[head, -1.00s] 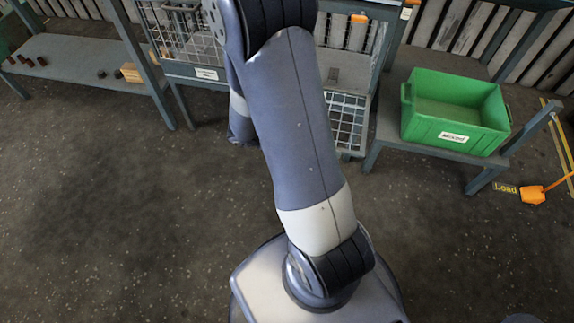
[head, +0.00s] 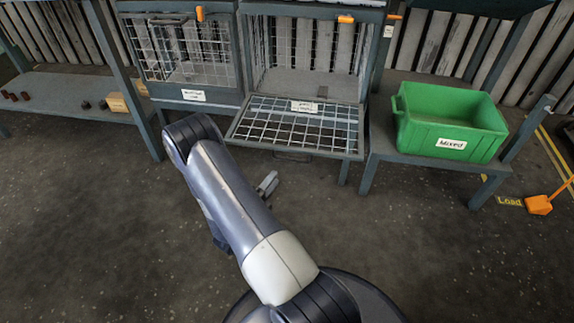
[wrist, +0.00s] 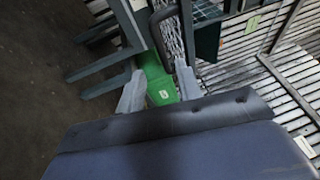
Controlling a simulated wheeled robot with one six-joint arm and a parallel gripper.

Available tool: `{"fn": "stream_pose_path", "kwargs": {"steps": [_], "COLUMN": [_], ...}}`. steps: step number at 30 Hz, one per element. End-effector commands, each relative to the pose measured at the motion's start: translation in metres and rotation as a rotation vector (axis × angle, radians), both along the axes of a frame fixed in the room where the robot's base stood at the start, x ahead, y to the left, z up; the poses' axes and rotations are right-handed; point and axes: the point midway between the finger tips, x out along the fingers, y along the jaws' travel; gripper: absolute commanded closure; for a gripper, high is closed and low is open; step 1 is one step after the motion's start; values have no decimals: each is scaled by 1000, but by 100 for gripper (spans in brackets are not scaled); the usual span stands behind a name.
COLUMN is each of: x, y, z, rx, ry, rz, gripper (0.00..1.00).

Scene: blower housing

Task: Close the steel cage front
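The open cage front (head: 295,127) is a grey-framed mesh panel, lowered to roughly level from the right-hand cage (head: 305,55). A small label on it is too small to read. Its dark handle (head: 292,157) is on the near edge. My gripper (head: 268,183) is below and in front of that edge, left of the handle, partly hidden behind my arm. In the wrist view my gripper (wrist: 160,90) has its fingers apart with nothing between them. A dark curved handle (wrist: 161,28) and a mesh panel edge (wrist: 173,45) show just beyond the fingertips.
The cage on the left (head: 185,50) has its mesh front up. A green crate (head: 450,122) labelled Mixed stands on a low bench at right. A shelf (head: 60,92) with small parts is at left. The floor in front is open.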

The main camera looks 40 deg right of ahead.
Motion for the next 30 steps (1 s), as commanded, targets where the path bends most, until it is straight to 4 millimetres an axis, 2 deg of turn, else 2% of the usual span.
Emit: {"fn": "stream_pose_path", "kwargs": {"steps": [12, 16, 21, 30], "x": [20, 25, 28, 29], "y": [-67, -83, -93, -94], "z": [10, 12, 15, 16], "rx": [1, 2, 2, 2], "ry": [-7, -7, -5, -4], "rz": [-7, -7, -4, -2], "gripper": [66, 66, 66, 67]}}
